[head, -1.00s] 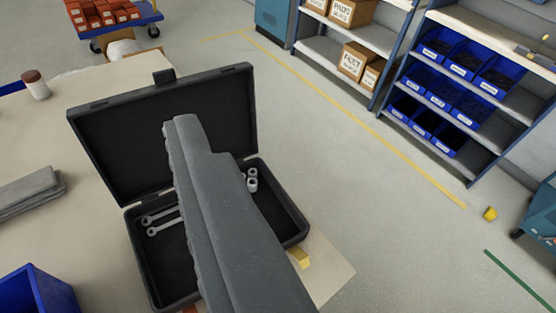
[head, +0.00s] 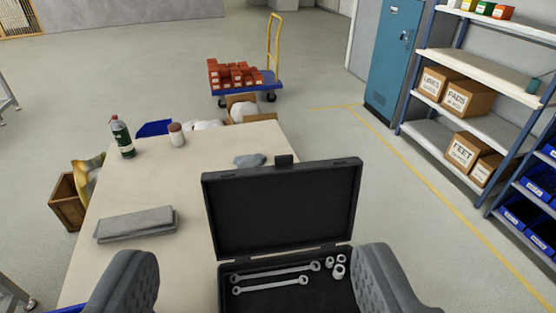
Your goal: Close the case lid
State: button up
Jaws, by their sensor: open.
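The black case (head: 262,296) stands at the front right of the table, with its lid (head: 282,212) raised upright at the back and a small latch tab on the lid's top edge. Wrenches (head: 272,278) and several sockets (head: 338,268) lie in its base. My gripper (head: 255,285) is open, with one finger at the left of the case and one at its lower right. It looks empty. The fingers hide the base's lower right part, and its front edge is out of view.
On the table (head: 190,190) are a folded grey cloth (head: 136,224), a grey rag (head: 250,160), a green bottle (head: 122,137) and a brown-capped jar (head: 177,135). A cart of red bricks (head: 240,80) stands beyond. Shelves (head: 470,125) stand at the right, past clear floor.

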aim_at(284, 206)
jog(key=z, duration=1.5)
jog(key=k, duration=0.85)
jog(key=u, duration=0.9)
jog(key=i, duration=1)
jog(key=z, duration=0.1)
